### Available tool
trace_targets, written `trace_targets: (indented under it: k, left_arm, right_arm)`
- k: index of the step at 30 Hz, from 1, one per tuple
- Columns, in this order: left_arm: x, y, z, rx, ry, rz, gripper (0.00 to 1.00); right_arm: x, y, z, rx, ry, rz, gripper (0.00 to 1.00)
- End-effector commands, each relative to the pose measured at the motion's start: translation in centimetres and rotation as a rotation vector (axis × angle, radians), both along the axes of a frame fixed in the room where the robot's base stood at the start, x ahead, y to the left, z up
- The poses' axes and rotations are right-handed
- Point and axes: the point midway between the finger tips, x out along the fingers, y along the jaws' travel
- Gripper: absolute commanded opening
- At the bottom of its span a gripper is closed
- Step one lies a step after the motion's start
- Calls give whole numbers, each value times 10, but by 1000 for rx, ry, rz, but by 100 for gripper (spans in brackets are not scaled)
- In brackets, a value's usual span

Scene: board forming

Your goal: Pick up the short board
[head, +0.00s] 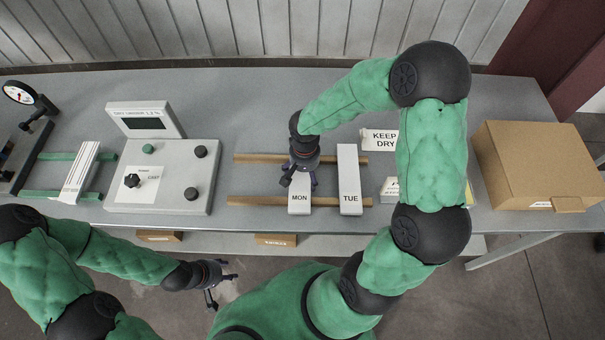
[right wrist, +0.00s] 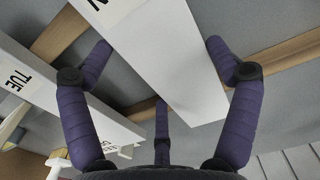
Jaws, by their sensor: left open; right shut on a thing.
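The white board marked MON (head: 299,201) lies across two wooden rails. Its far part is hidden under my right gripper (head: 303,172). In the right wrist view the MON board (right wrist: 170,62) runs between the fingers of my right gripper (right wrist: 163,62), which is shut on it. I cannot tell whether the board is lifted off the rails. A second white board marked TUE (head: 348,165) lies beside it to the right, untouched. It also shows in the right wrist view (right wrist: 75,100). My left gripper (head: 212,284) is open and empty, in front of the table's front edge.
The wooden rails (head: 262,200) rest on the grey table (head: 240,110). A KEEP DRY sign (head: 380,140) stands right of the boards, and a cardboard box (head: 535,160) further right. A control box (head: 165,180) and white boards on green rails (head: 80,172) are at left.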

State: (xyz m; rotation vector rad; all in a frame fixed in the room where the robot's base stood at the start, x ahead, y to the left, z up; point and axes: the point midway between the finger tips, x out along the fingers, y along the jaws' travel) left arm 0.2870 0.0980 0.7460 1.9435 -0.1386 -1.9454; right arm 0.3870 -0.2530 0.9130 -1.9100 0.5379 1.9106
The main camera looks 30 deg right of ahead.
Motion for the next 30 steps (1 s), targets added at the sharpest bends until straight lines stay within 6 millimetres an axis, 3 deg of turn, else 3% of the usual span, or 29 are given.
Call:
trace_targets:
  k: [5,11,19,30]
  left_arm:
    - [0,0,3,0,0,0,48]
    - [0,0,11,0,0,0,48]
    - [0,0,26,0,0,0,48]
    - [0,0,34,0,0,0,48]
  right_arm:
    - [1,-1,10,-1,-4,-1,45]
    - [-1,-3,38,-1,-5,-3,45]
    - [-39,-32,94,-2,-7,-6,45]
    - [-97,-75,123,-2,-1,-5,44]
